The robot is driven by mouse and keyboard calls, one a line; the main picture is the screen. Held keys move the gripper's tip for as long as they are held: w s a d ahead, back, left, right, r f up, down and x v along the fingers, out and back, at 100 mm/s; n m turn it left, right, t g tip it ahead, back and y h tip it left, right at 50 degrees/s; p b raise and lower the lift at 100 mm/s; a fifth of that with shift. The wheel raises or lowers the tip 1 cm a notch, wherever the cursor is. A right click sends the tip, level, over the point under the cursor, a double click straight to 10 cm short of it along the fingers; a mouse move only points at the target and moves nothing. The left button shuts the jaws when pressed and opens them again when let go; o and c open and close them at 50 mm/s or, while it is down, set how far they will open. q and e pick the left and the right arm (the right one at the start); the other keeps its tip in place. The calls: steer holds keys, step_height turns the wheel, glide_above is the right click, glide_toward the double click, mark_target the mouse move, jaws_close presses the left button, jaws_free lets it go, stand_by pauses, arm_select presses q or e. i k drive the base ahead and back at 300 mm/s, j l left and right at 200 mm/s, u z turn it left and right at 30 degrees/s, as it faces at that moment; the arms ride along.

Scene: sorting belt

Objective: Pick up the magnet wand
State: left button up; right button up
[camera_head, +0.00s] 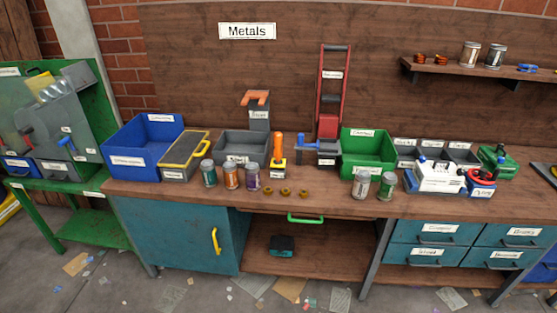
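An upright orange-handled tool (278,147) stands in a small yellow and dark holder with a white label, at the middle of the workbench. It looks like the magnet wand, but its label is too small to read. It stands between a grey open bin (240,158) and a grey device with a blue handle (318,149). Neither of my grippers shows in the head view, and nothing touches the orange tool.
A blue bin (144,146) and a yellow-rimmed box (185,157) stand left. A green bin (367,152) stands right.

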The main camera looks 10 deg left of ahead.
mark_target(277, 136)
steer(key=i+z, duration=0.15)
steer(key=i, duration=0.5)
steer(key=i+j+z, duration=0.15)
steer(key=i, duration=0.55)
steer(key=i+j+z, duration=0.15)
steer(key=i, duration=0.5)
